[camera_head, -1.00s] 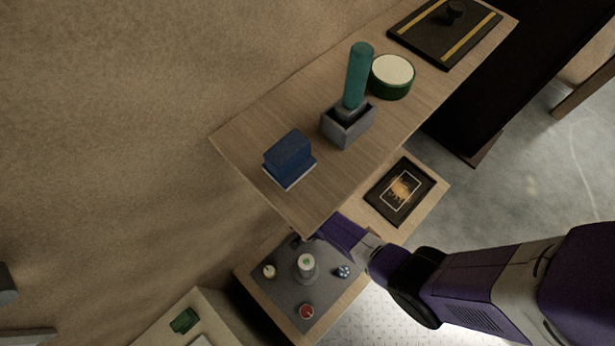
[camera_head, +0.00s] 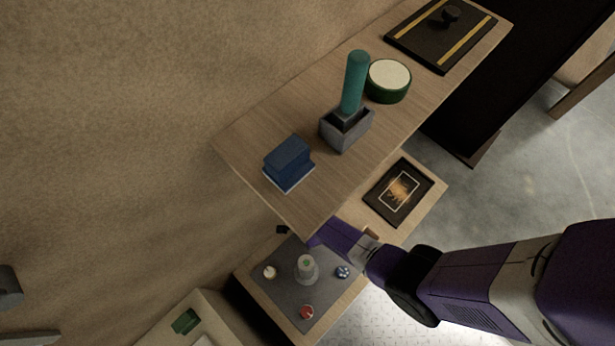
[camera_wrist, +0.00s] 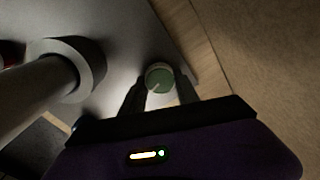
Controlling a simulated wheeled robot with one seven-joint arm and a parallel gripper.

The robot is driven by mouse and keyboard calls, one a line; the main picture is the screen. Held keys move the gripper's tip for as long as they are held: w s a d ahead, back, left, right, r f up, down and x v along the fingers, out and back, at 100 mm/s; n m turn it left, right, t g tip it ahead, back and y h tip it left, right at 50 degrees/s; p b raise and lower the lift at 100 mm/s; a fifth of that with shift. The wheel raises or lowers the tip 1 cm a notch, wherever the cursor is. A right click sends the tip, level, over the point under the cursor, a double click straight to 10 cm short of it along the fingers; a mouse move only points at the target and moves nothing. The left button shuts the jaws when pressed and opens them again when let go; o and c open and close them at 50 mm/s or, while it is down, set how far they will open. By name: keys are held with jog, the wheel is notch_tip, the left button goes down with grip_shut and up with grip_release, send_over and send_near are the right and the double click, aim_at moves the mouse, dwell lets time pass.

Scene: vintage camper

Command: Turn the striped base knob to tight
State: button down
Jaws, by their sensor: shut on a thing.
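In the wrist view, my gripper (camera_wrist: 160,84) is shut on a small round knob (camera_wrist: 159,74) with a green top and a pale line, one dark finger on each side. I cannot see stripes on its base. The knob sits on a grey panel (camera_wrist: 123,25), which is also in the head view (camera_head: 287,291). In the head view the shelf hides this knob and my fingertips. The panel also bears a cream knob (camera_head: 269,272), a red knob (camera_head: 306,312) and a blue-and-white knob (camera_head: 342,272).
A thick pale post (camera_head: 306,268) with a green top stands mid-panel, close beside my gripper. A framed picture (camera_head: 399,191) lies right.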

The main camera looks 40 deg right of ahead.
jog(key=shift+m, duration=0.4)
jog(key=c, duration=0.9)
grip_release()
jog(key=shift+s+a+r+p, duration=0.1)
jog(key=shift+r+p, duration=0.7)
jog(key=shift+r, duration=1.15)
jog(key=shift+s+r+p, duration=0.1)
jog(key=shift+r+p, duration=0.7)
jog(key=shift+r, duration=1.1)
